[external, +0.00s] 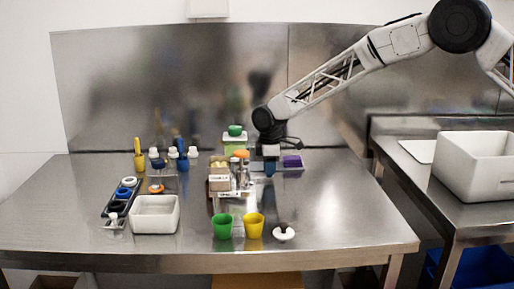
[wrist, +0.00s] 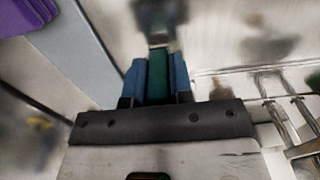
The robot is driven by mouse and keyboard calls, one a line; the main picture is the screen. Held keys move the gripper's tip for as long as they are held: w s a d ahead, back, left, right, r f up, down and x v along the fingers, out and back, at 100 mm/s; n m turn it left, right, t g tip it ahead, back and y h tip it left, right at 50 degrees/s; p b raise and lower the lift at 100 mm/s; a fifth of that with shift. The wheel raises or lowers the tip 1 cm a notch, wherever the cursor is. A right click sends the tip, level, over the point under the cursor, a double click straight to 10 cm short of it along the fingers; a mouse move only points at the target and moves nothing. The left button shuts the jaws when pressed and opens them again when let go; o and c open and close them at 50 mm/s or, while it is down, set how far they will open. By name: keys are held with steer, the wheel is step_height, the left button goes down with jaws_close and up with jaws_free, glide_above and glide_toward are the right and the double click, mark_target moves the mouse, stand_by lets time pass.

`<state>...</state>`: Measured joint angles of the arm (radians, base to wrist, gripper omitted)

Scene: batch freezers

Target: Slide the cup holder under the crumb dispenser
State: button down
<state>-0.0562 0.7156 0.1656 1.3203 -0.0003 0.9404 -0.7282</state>
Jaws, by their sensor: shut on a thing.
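My gripper (external: 270,170) is at the right side of the dispenser stand in the external view, pointing down near the table. In the wrist view its two blue fingers (wrist: 157,80) are shut on a dark green piece (wrist: 157,76). I cannot tell whether this piece belongs to the cup holder, which I cannot pick out clearly. The dispenser stand (external: 219,183) has labelled fronts, small metal cylinders and an orange part. A green-topped container (external: 235,141) stands behind it. Which unit is the crumb dispenser cannot be told.
A green cup (external: 223,226), a yellow cup (external: 253,225) and a small white round item (external: 284,233) are in front. A white bin (external: 155,214) and dark rack (external: 121,203) stand left. A purple block (external: 292,161) lies close right of my gripper. The table's right front is clear.

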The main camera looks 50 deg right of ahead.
steer(key=shift+w+d+r, duration=0.1)
steer(key=shift+w+d, duration=0.2)
steer(key=shift+w, duration=0.05)
steer(key=c, duration=1)
jaws_free()
steer(key=shift+r, duration=3.85)
